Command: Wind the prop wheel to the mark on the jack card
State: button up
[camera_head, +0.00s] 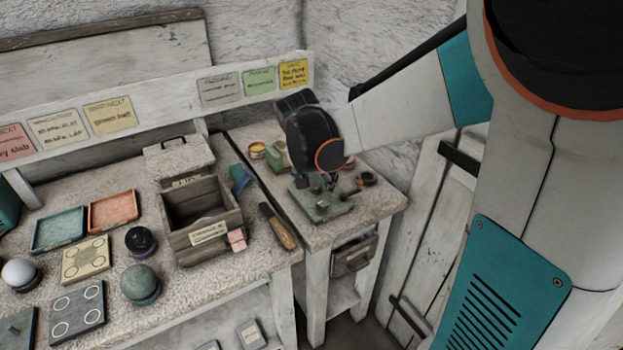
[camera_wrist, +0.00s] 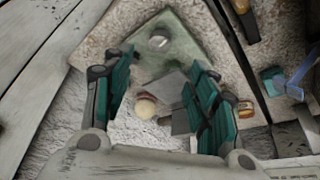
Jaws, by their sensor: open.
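A green base plate (camera_head: 325,207) with small fittings lies on the small side table. My gripper (camera_head: 325,184) is low over this plate. In the wrist view its teal fingers (camera_wrist: 159,78) are spread, with no object pinched. A pale round knob (camera_wrist: 146,107) and a grey flat piece (camera_wrist: 176,90) show between or below the fingers; contact cannot be told. I cannot make out which part is the prop wheel, nor any mark. A yellow card (camera_head: 293,74) hangs on the wall rail; its writing is hard to read.
A dark round item (camera_head: 368,179) sits right of the plate. A yellow-topped tin (camera_head: 257,150) stands behind left. The table's front right corner is clear.

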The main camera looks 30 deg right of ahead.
aim_at(323, 201)
jog(key=shift+c, duration=1.4)
jog(key=shift+w+d+r+n+g+p, duration=0.15)
jog(key=shift+w+d+r+n+p, duration=0.15)
jog(key=shift+n, duration=0.3)
jog(key=shift+w+d+r+n+g+p, duration=0.15)
jog(key=shift+n+p, duration=0.25)
jog(key=shift+n, duration=0.2)
jog(key=w+d+r+n+g+y+p, duration=0.25)
jog(key=n+p, duration=0.25)
jog(key=n, duration=0.7)
jog(key=shift+y, duration=0.45)
jog(key=f+b, duration=0.1)
jog(key=f, duration=0.4)
jog(key=f+b, duration=0.2)
jog(key=f, duration=0.2)
jog(key=f+b, duration=0.1)
jog(key=f, duration=0.4)
jog(key=shift+d+f+b, duration=0.35)
jog(key=shift+d+b, duration=0.05)
jog(key=c, duration=0.8)
